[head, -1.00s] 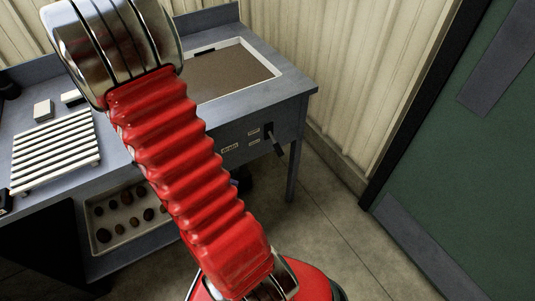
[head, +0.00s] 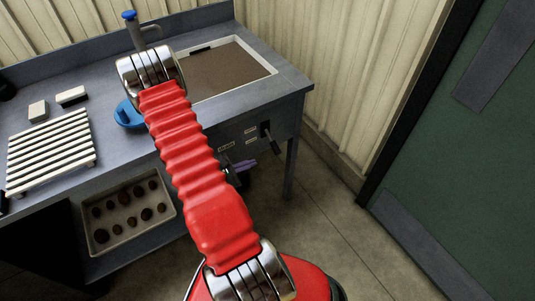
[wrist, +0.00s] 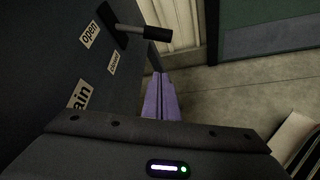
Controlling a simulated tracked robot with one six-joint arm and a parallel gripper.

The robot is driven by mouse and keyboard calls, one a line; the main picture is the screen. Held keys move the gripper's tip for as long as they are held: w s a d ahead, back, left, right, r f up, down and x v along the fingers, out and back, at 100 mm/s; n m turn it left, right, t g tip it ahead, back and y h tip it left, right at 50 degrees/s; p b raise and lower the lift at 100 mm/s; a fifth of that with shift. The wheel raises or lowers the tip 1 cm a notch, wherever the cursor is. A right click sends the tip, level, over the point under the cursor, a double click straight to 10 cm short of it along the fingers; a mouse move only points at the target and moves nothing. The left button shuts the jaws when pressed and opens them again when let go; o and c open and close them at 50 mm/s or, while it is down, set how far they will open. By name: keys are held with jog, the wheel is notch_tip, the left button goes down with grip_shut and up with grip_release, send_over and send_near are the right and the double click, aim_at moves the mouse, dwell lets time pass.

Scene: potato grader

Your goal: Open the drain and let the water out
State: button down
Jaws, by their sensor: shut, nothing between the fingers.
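The sink basin (head: 228,70) holds flat brown, murky-looking water in the bench top. The drain lever (head: 268,138) sticks out from the bench's front panel below the basin. Its black handle (wrist: 150,36) also shows in the wrist view. Beside it are an "open" label (wrist: 89,36), a second small label (wrist: 113,62) and a partly cut-off "drain" label (wrist: 78,95). My gripper (wrist: 159,75) has purple fingers, shut and empty, apart from the lever. In the head view my gripper (head: 248,165) is low in front of the panel, left of and below the lever, partly behind my red arm.
A blue-topped tap (head: 130,18) stands behind the basin, and a blue dish (head: 128,115) sits left of it. A white slatted rack (head: 50,150) and a tray of potatoes (head: 128,212) are at left. A bench leg (head: 291,168) stands right of the lever. Floor at right is clear.

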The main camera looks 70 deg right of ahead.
aim_at(272, 142)
jog(key=shift+w+d, duration=0.25)
jog(key=shift+w, duration=0.15)
jog(key=s+d, duration=0.6)
jog(key=d, duration=0.1)
jog(key=shift+d+f, duration=0.15)
jog(key=shift+f, duration=0.25)
dwell(0.5)
jog(key=shift+w, duration=0.15)
